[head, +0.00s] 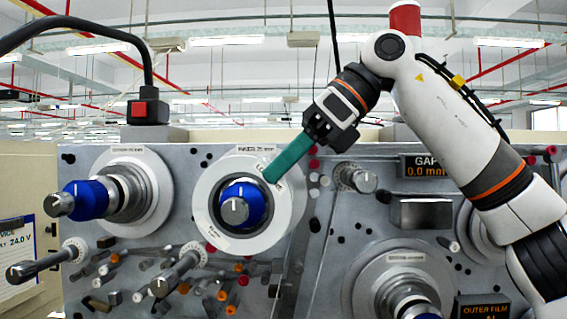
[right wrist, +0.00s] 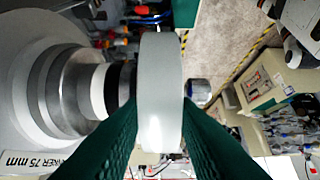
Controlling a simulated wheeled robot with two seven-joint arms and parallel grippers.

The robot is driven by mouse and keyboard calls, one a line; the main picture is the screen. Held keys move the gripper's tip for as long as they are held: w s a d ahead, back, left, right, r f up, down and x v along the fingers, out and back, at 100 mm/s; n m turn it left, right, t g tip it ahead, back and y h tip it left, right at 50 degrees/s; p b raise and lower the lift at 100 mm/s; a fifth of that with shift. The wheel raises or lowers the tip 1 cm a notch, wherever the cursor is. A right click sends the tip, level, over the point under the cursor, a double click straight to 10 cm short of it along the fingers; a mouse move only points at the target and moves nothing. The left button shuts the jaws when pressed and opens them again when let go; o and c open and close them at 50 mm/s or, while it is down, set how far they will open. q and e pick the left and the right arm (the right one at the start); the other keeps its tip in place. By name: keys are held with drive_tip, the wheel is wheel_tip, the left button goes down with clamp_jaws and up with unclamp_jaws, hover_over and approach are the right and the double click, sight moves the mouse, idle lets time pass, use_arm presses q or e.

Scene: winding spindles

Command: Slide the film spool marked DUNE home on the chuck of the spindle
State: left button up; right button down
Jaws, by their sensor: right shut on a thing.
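A white film spool (head: 285,218) is around the blue chuck (head: 254,204) of the middle spindle, whose nose shows through the spool's hole in the head view. The mark on its face is too small to read. My right gripper (head: 272,174) is shut on the spool's upper right rim with green fingers. In the right wrist view the spool (right wrist: 160,95) is edge-on between the fingers. A gap with a dark ring and bare metal separates it from the spindle's flange (right wrist: 25,85). The silver nose (right wrist: 197,91) stands out on its other side. My left gripper is not in view.
A second spindle with a blue chuck (head: 88,200) stands at left, and another (head: 415,306) at lower right. Rollers (head: 178,270) jut from the panel below. A black arm with a red button box (head: 146,110) hangs at upper left. A gap display (head: 428,166) is at right.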

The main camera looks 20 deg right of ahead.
drive_tip(key=w, duration=0.1)
drive_tip(key=w+d, duration=0.1)
drive_tip(key=w, duration=0.1)
drive_tip(key=w+d, duration=0.1)
drive_tip(key=w, duration=0.1)
drive_tip(key=shift+w+d, duration=0.1)
idle(0.7)
drive_tip(key=shift+r, duration=0.15)
drive_tip(key=c, duration=1.1)
unclamp_jaws()
drive_tip(key=shift+o, duration=0.2)
drive_tip(key=shift+s+r, duration=0.2)
drive_tip(key=shift+s, duration=0.15)
drive_tip(key=shift+w, duration=0.1)
drive_tip(key=shift+w, duration=0.1)
drive_tip(key=shift+f, duration=0.1)
